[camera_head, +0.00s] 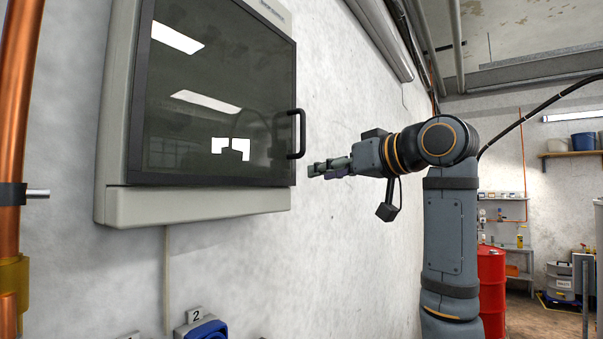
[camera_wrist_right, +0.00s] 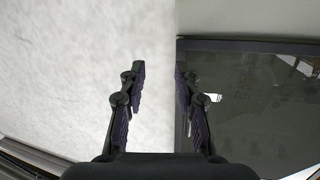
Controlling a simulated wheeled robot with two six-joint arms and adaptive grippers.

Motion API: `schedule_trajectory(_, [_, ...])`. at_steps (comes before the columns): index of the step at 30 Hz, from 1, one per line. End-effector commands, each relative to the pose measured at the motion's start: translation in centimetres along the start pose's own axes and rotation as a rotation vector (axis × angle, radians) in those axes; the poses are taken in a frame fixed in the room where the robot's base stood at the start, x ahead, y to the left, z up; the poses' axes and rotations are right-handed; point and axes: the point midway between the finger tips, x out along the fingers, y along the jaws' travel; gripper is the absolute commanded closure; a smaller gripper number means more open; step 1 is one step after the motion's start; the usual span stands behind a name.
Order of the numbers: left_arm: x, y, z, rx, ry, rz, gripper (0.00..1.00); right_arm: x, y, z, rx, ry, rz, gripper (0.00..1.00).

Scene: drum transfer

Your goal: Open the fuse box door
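The grey fuse box (camera_head: 190,203) hangs on the white wall at the left in the head view. Its dark glass door (camera_head: 205,100) looks shut, and it also shows at the right of the right wrist view (camera_wrist_right: 265,105). A black bar handle (camera_head: 301,134) stands upright on the door's right edge. My right gripper (camera_head: 313,170) is just right of and slightly below the handle, pointing left. In the right wrist view its two fingers (camera_wrist_right: 160,78) are apart, with wall showing between them and the right finger overlapping the door's edge. I cannot make out the handle there. My left gripper is out of view.
A copper pipe (camera_head: 18,120) runs up the wall left of the box. A blue socket (camera_head: 203,328) marked 2 is below it. A red drum (camera_head: 492,290) stands on the floor behind my right arm. The wall right of the box is bare.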

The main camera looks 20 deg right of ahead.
Motion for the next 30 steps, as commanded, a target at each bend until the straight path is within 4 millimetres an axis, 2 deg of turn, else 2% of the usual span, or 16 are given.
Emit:
schedule_trajectory(1, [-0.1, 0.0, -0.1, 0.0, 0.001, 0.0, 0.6, -2.9, -1.3, -3.1, -0.024, 0.045, -0.016, 0.68])
schedule_trajectory(3, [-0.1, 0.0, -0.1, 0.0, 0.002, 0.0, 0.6, -5.7, -2.6, -5.6, -0.048, 0.083, -0.036, 0.68])
schedule_trajectory(6, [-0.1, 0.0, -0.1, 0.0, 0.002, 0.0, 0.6, -7.9, -3.7, -7.3, -0.068, 0.11, -0.052, 0.68])
schedule_trajectory(10, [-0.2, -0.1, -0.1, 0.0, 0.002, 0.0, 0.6, -8.5, -4.0, -7.8, -0.073, 0.118, -0.056, 0.68])
schedule_trajectory(14, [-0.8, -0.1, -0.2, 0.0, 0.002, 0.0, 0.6, -7.7, -4.1, -8.1, -0.072, 0.116, -0.056, 0.68])
schedule_trajectory(24, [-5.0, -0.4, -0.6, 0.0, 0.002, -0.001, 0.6, -0.9, -4.5, -9.2, -0.071, 0.115, -0.057, 0.68])
schedule_trajectory(30, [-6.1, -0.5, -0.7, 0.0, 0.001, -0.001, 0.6, 1.6, -4.6, -9.2, -0.072, 0.117, -0.055, 0.68])
